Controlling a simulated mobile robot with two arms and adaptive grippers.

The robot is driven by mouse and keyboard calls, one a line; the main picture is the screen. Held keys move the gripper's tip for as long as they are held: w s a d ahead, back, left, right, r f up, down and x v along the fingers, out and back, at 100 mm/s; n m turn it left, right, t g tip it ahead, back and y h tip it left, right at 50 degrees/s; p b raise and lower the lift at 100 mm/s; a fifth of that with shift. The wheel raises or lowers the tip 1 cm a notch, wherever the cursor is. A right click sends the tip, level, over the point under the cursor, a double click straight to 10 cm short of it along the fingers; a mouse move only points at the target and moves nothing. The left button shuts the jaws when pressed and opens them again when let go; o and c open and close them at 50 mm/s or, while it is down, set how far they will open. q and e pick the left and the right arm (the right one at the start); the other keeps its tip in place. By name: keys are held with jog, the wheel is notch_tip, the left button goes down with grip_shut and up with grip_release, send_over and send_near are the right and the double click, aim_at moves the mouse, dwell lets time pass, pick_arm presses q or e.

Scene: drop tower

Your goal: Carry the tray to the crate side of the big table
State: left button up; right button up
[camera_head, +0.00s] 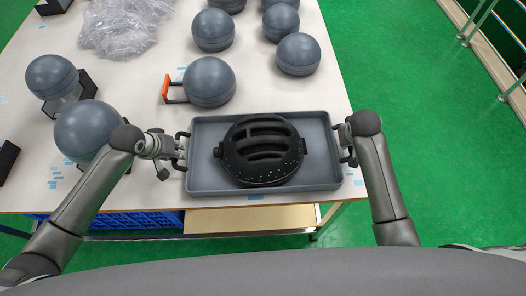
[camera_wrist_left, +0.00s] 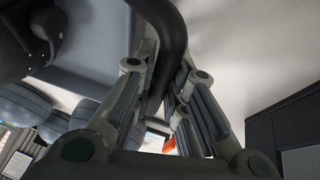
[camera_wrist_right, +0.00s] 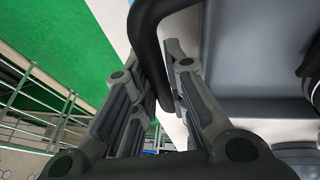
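The grey rectangular tray (camera_head: 202,150) is at the table's near edge in the head view, with a black handle at each short end. A black vented helmet-like object (camera_head: 262,150) lies in it. My left gripper (camera_head: 180,152) is at the tray's left handle, which passes between its fingers in the left wrist view (camera_wrist_left: 167,75); the fingers look shut on it. My right gripper (camera_head: 346,146) is at the right handle, and its fingers look shut on it in the right wrist view (camera_wrist_right: 160,85). I cannot tell whether the tray touches the big table (camera_head: 240,202).
Several grey balls, one by an orange-handled thing (camera_head: 166,88), stand behind and left of the tray. Clear plastic wrap (camera_head: 118,28) lies at the back left. A blue crate-like lattice (camera_head: 130,222) shows under the table. Green floor (camera_head: 400,90) is open on the right, bounded by railings.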

pick_arm(q)
grip_shut()
pick_arm(e)
grip_shut()
pick_arm(q)
jog(key=shift+w+r, duration=0.1)
jog(key=shift+r, duration=0.05)
pick_arm(e)
jog(key=shift+w+r, duration=0.1)
jog(key=shift+r, duration=0.05)
